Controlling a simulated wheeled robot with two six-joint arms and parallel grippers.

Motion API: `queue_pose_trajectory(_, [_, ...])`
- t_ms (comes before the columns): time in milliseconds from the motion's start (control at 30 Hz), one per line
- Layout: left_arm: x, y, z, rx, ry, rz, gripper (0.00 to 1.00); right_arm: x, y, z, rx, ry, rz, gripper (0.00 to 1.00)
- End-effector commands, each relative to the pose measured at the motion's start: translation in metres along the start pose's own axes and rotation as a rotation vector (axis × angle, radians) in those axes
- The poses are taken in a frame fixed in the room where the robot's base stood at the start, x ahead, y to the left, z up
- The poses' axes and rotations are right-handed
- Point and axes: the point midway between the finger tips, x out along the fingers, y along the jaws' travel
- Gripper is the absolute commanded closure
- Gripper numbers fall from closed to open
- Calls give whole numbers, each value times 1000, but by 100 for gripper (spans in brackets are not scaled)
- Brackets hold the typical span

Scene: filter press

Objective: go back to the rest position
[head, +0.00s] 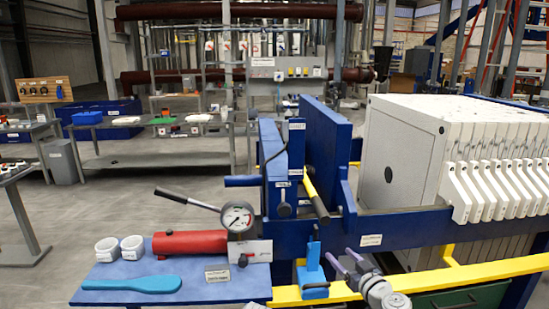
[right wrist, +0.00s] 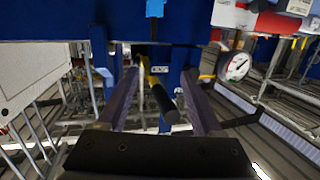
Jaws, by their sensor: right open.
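My right gripper (head: 348,262) shows at the lower middle of the head view, with purple fingers spread and nothing between them. In the right wrist view its two fingers (right wrist: 160,78) stand apart. A lever with a yellow and black handle (head: 315,195) is on the blue filter press (head: 325,145), up and left of the gripper. That handle (right wrist: 163,100) appears between the fingers in the right wrist view, but I cannot tell how far beyond them it is. A blue clamp-like part (head: 313,270) is just left of the gripper. My left gripper is not in view.
White filter plates (head: 500,190) fill the right. A yellow rail (head: 460,274) runs below. Open floor lies at left.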

Motion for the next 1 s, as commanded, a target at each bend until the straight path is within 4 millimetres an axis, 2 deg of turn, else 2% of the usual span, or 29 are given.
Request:
queue_pose_trajectory(33, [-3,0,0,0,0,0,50,3,-16,3,0,-29,-43,32])
queue_pose_trajectory(167, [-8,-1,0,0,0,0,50,8,-60,20,8,-135,-160,32])
queue_pose_trajectory(267, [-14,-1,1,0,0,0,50,7,-105,41,15,-270,-268,32])
queue_pose_trajectory(367, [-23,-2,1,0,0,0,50,-7,-156,75,19,-491,-375,32])
queue_pose_trajectory(400, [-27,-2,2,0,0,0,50,-17,-174,90,20,-601,-402,32])
queue_pose_trajectory(500, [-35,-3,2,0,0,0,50,-49,-203,126,10,-881,-402,32])
queue_pose_trajectory(633, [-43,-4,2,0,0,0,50,-93,-213,156,-22,-1192,-280,32])
queue_pose_trajectory(800, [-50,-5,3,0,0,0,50,-134,-204,165,-67,-1424,-54,32])
queue_pose_trajectory(1000, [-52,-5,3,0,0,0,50,-152,-195,164,-89,-1505,87,32])
